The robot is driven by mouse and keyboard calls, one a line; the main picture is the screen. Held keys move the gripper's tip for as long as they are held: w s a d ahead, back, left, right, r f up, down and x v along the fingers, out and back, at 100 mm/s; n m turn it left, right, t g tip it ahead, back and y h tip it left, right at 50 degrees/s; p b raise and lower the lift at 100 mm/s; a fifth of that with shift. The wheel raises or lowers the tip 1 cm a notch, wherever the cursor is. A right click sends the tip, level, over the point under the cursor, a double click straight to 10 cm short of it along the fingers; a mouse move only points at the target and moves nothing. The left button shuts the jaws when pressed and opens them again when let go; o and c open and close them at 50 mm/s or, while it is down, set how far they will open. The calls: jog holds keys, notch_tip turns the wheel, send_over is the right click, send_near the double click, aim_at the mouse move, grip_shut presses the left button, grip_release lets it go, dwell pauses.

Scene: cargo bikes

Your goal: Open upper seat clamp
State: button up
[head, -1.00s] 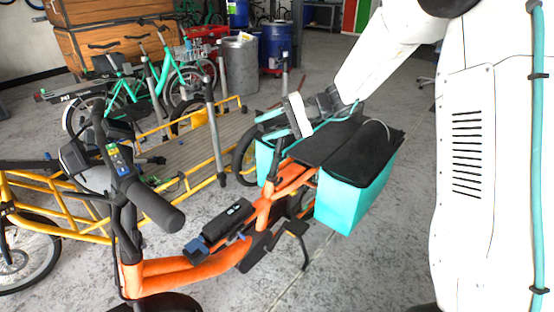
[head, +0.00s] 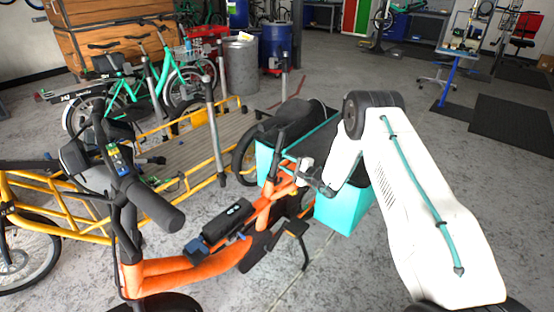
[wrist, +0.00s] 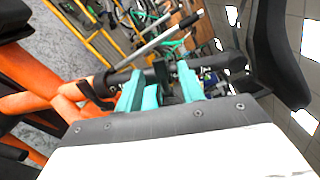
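The orange cargo bike (head: 192,268) stands in front of me. Its black seat post (head: 278,150) rises from the orange frame to a black saddle (head: 296,118). In the wrist view the post (wrist: 115,78) runs sideways from the orange frame on the left to the saddle (wrist: 278,45) on the right. My gripper (head: 304,172) is beside the post, below the saddle. In the wrist view its teal fingers (wrist: 165,92) are apart, with a small dark clamp part (wrist: 161,72) on the post just beyond the gap. I cannot tell whether they touch it, or which clamp it is.
Teal side boxes (head: 343,212) flank the rear of the bike, close under my arm. The handlebar grip (head: 152,205) is at the left front. A yellow cargo bike (head: 75,225) and teal bikes (head: 188,82) stand behind. Open floor lies to the right.

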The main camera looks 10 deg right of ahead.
aim_at(281, 160)
jog(key=shift+x, duration=2.8)
grip_shut()
